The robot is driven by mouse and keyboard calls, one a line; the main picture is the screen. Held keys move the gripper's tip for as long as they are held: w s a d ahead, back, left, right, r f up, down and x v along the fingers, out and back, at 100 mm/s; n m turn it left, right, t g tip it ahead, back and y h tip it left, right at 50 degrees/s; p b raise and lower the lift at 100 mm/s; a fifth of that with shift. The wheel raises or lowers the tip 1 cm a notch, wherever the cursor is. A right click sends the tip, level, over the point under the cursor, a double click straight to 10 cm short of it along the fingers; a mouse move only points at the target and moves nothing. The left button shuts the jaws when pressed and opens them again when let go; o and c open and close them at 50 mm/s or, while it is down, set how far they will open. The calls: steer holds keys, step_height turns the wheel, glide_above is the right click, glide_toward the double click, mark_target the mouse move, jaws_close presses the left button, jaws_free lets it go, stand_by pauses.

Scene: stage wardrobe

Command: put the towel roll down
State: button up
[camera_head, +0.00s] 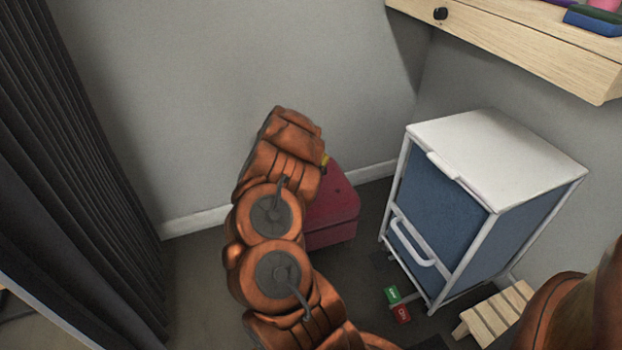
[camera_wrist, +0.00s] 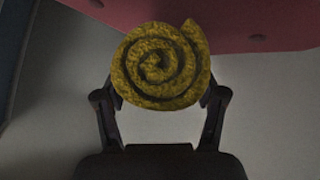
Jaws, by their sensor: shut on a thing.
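The yellow towel roll (camera_wrist: 150,85) sits between the two fingers of my gripper (camera_wrist: 160,98) in the wrist view, its spiral end facing the camera. The gripper is shut on it. In the head view only a small yellow bit of the towel roll (camera_head: 325,161) shows at the right edge of my arm. My gripper's fingers are hidden behind my arm there. In the wrist view a red surface lies behind and above the roll; whether they touch I cannot tell.
A red box (camera_head: 333,211) stands on the dark floor by the wall, partly behind my arm. Right of it is a blue-and-white cabinet (camera_head: 450,200). Green (camera_head: 392,294) and red (camera_head: 401,313) blocks and a slatted wooden stool (camera_head: 492,314) are near its foot. A dark curtain (camera_head: 75,170) hangs left.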

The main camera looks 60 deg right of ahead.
steer(key=shift+w+d, duration=0.15)
steer(key=shift+w, duration=0.1)
steer(key=shift+w+d+f, duration=0.1)
steer(key=shift+w+f, duration=0.05)
steer(key=shift+f, duration=0.1)
step_height(320, 180, down, 3)
steer(key=shift+f+b, duration=0.1)
steer(key=shift+b, duration=1.1)
steer(key=shift+p, duration=0.3)
steer(key=o, duration=1.2)
steer(key=shift+c, duration=0.2)
steer(key=shift+b, duration=0.3)
